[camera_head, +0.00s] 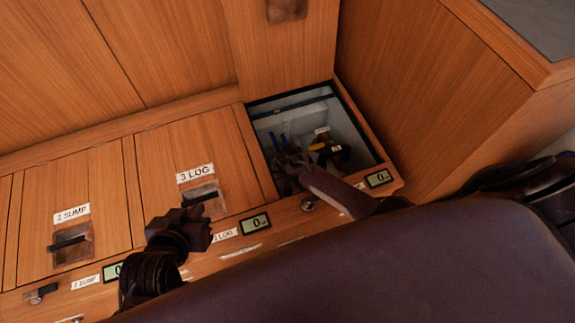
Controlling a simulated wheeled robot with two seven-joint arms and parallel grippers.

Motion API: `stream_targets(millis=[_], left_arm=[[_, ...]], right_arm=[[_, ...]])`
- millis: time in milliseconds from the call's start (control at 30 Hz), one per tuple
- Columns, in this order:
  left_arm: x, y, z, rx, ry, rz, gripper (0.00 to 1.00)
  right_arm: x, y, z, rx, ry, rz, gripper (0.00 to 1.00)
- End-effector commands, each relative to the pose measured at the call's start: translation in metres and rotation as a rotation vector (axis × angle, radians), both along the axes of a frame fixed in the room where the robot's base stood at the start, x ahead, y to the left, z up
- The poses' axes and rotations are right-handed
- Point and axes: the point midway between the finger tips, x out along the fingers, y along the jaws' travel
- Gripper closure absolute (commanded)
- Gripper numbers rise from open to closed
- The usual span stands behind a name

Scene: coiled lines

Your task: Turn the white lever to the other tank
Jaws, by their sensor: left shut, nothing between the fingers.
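I cannot make out a white lever for certain. An open, light-lined compartment (355,128) sits in the wooden bench top. In it are upright blue parts (273,141), a small yellow piece (317,147) and a dark fitting (341,156). My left gripper (197,222) is shut and empty over the bench front, just below the 3 LOG hatch and outside the compartment. My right gripper (286,161) reaches into the compartment beside the blue parts. Its fingers are dark and small, so its opening and any contact are unclear, and it hides part of the interior.
Closed hatches labelled 2 SUMP (72,214) and 3 LOG (196,173) lie left of the compartment. Small displays (255,223) line the front edge. A wooden wall (420,90) rises close on the right. A large dark brown surface (390,270) fills the lower right.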

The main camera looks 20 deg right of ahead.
Motion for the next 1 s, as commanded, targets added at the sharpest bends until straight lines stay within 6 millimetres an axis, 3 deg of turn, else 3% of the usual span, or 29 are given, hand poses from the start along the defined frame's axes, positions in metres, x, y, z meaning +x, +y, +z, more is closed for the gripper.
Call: stream_targets(millis=[467, 500, 633, 1000], left_arm=[[-0.0019, 0.0007, -0.0024, 0.006, 0.012, -0.001, 1.00], [-0.0019, 0.0007, -0.0024, 0.006, 0.012, -0.001, 1.00], [-0.0019, 0.0007, -0.0024, 0.006, 0.012, -0.001, 1.00], [-0.0022, -0.0002, -0.0027, 0.003, 0.009, -0.002, 1.00]], right_arm=[[-0.0007, 0.0010, -0.0008, 0.001, 0.002, -0.013, 1.00], [-0.0007, 0.0010, -0.0008, 0.001, 0.002, -0.013, 0.78], [-0.0004, 0.0008, -0.0006, 0.001, 0.002, -0.013, 0.61], [-0.0002, -0.0018, -0.0006, -0.002, 0.000, 0.009, 0.60]])
